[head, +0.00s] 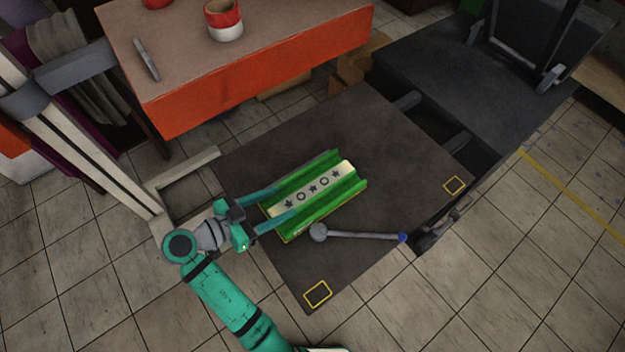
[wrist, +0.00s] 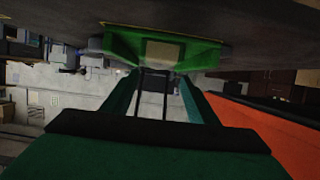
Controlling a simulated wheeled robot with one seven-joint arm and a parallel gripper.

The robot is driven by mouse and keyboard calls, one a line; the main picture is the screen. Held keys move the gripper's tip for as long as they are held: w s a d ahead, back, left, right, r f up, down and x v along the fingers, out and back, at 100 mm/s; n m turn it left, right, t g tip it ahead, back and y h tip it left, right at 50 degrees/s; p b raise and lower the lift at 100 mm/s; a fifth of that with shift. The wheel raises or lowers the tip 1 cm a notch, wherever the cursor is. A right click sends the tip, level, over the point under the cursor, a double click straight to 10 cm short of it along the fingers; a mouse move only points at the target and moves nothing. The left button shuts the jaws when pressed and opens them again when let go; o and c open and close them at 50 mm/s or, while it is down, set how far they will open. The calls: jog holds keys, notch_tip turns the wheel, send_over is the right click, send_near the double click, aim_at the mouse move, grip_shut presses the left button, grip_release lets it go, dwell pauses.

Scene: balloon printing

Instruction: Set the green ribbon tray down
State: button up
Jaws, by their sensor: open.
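The green ribbon tray (head: 349,186) sits on the dark table panel, holding a cream strip printed with stars and rings (head: 313,188). My gripper (head: 290,206) reaches in from the left, its two teal fingers spread apart along the tray's near end. In the wrist view the tray's end (wrist: 125,44) shows at the top, just beyond the fingers (wrist: 155,85). The fingers look open, with a gap between them. Whether either finger touches the tray I cannot tell.
The dark panel (head: 390,150) has free room behind and right of the tray. A grey lever with a blue tip (head: 365,236) lies close in front. Yellow squares mark the panel (head: 318,294) and (head: 454,185). An orange-sided table (head: 260,75) with a paint can (head: 223,20) stands behind.

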aim_at(310, 191)
jog(key=x, duration=0.9)
jog(key=shift+s+d+r, duration=0.1)
jog(key=shift+s+d, duration=0.05)
jog(key=shift+d, duration=0.05)
jog(key=shift+w+d+f, duration=0.25)
jog(key=shift+w+d, duration=0.15)
jog(key=shift+w, duration=0.05)
jog(key=shift+s, duration=0.15)
jog(key=c, duration=1.1)
jog(key=shift+c, duration=0.3)
jog(key=shift+r, duration=0.2)
